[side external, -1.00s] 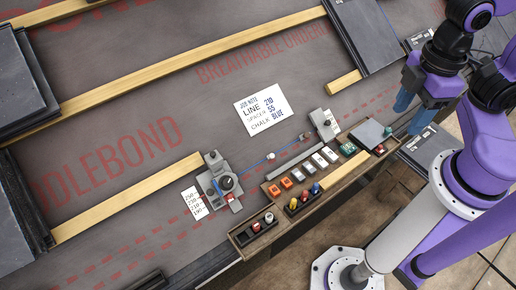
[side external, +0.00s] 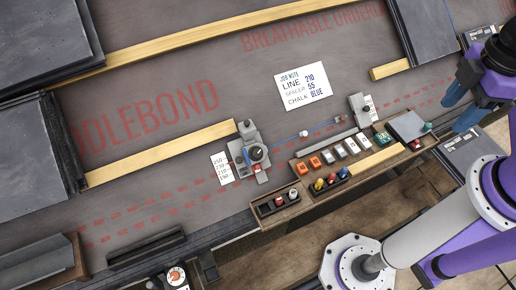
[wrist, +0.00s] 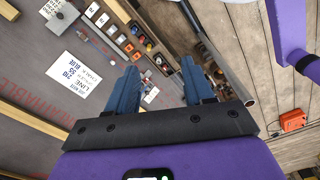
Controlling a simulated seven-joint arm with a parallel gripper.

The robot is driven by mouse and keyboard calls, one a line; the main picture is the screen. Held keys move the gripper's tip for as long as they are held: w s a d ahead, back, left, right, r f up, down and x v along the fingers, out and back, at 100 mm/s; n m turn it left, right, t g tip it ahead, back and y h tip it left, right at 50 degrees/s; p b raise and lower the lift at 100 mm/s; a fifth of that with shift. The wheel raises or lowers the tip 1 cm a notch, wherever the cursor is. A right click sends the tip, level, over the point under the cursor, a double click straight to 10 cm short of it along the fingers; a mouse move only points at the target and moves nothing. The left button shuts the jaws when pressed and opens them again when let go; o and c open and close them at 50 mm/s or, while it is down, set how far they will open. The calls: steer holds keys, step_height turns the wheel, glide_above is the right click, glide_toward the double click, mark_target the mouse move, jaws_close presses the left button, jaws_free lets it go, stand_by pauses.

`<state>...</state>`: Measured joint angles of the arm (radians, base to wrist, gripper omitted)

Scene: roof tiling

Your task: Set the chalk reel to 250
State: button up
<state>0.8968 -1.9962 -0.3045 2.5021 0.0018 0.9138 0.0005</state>
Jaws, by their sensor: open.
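The chalk reel (side external: 256,152) is a grey block with a dark round knob, on the dark underlay at the end of a wooden batten. A white card (side external: 222,169) beside it lists 250, 230, 210 and 190; I cannot read its setting. A blue line leads right from it to a grey block (side external: 363,109). The job note (side external: 302,86) reads line 210, spacer 55, chalk blue. My gripper (side external: 459,103) is open and empty at the right, far from the reel. In the wrist view my gripper (wrist: 158,68) points toward the tray area, with nothing between its fingers.
A wooden tray (side external: 290,165) with coloured blocks and bottles lies right of the reel. A smaller box (side external: 263,211) holds several bottles. Slate stacks (side external: 30,150) stand at the left and upper right (side external: 432,40). Open underlay lies between the battens.

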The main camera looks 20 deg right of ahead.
stand_by(0.4)
steer(key=n+t, duration=1.1)
steer(key=n, duration=2.2)
glide_above(240, 161)
steer(key=s+d, duration=0.1)
steer(key=s, duration=1.5)
step_height(240, 161, down, 35)
steer(key=shift+y, duration=0.3)
steer(key=x, duration=1.7)
steer(key=shift+d+f, duration=0.2)
steer(key=shift+f, duration=0.35)
jaws_close()
